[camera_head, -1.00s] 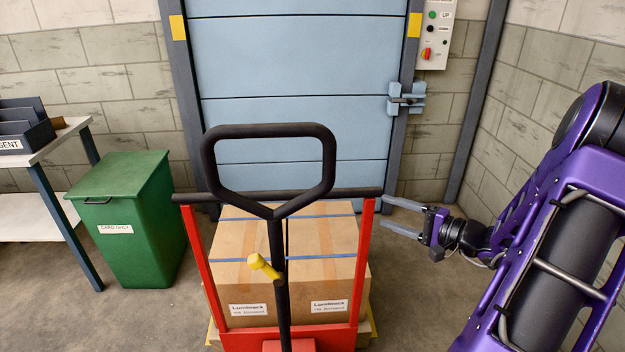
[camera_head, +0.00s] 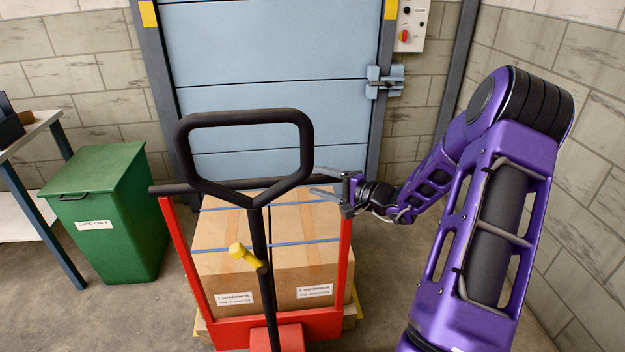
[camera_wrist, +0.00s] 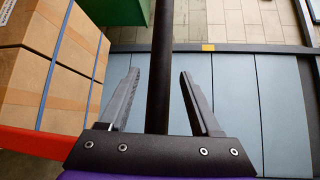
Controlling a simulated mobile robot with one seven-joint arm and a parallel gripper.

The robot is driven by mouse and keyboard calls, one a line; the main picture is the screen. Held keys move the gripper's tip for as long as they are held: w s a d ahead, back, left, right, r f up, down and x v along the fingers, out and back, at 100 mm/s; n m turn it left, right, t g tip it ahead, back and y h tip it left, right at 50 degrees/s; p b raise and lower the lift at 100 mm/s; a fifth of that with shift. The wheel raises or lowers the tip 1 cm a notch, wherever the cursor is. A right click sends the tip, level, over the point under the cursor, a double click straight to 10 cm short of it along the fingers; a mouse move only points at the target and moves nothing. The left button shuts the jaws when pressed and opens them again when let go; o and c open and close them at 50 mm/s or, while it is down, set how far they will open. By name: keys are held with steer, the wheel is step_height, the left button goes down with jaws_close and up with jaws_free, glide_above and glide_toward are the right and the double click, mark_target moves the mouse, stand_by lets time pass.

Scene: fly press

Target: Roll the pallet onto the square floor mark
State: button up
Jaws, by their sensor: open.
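A red hand pallet truck (camera_head: 258,325) with a black looped handle (camera_head: 243,118) and a dark crossbar (camera_head: 172,188) stands in front of me. It carries a pallet (camera_head: 349,316), mostly hidden, loaded with strapped cardboard boxes (camera_head: 225,263). My gripper (camera_head: 314,181) is at the right end of the crossbar, fingers pointing left. In the wrist view, my gripper (camera_wrist: 158,72) is open with the dark bar (camera_wrist: 161,60) running between its fingers, a gap showing on each side. Thin yellow edges show beside the pallet's base; I cannot tell whether they belong to the square floor mark.
A green lidded bin (camera_head: 115,220) stands to the left, beside a table (camera_head: 40,128). A blue shutter door (camera_head: 270,60) with a latch (camera_head: 384,82) is behind the load. A control box (camera_head: 411,25) hangs on the back wall. Bare floor lies between bin and truck.

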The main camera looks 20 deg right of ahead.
steer(key=shift+x, duration=1.2)
jaws_close()
stand_by(0.6)
